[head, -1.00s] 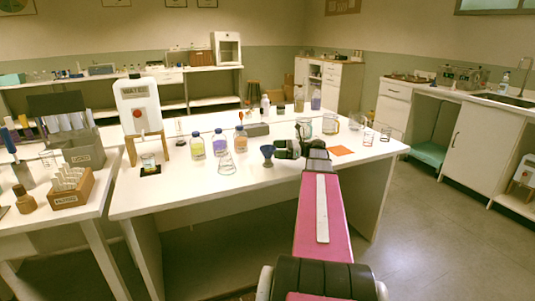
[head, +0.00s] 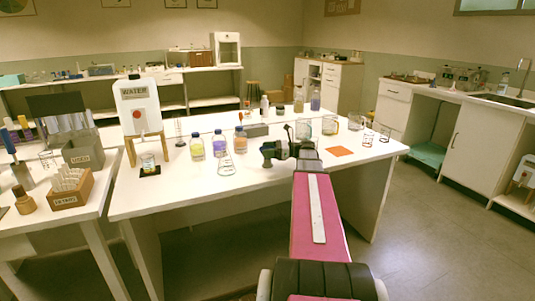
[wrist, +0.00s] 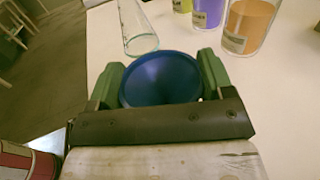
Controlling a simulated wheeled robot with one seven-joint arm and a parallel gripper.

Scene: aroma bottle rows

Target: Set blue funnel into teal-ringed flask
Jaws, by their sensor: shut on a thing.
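The blue funnel (wrist: 160,80) sits between the two green fingers of my gripper (wrist: 160,84) in the wrist view, its wide mouth facing the camera. My gripper is shut on it. In the head view my gripper (head: 268,152) is over the white table, and the funnel is not clearly visible there. A clear conical flask (head: 225,166) stands on the table to the left of my gripper. A clear glass vessel with a greenish lower edge (wrist: 142,42) shows just beyond the funnel in the wrist view, apart from it. I cannot make out a teal ring for certain.
Bottles with yellow (head: 197,148), purple (head: 219,146) and orange (head: 240,142) contents stand behind the flask. A water dispenser (head: 139,108) is at the left. The front of the table (head: 180,192) is clear.

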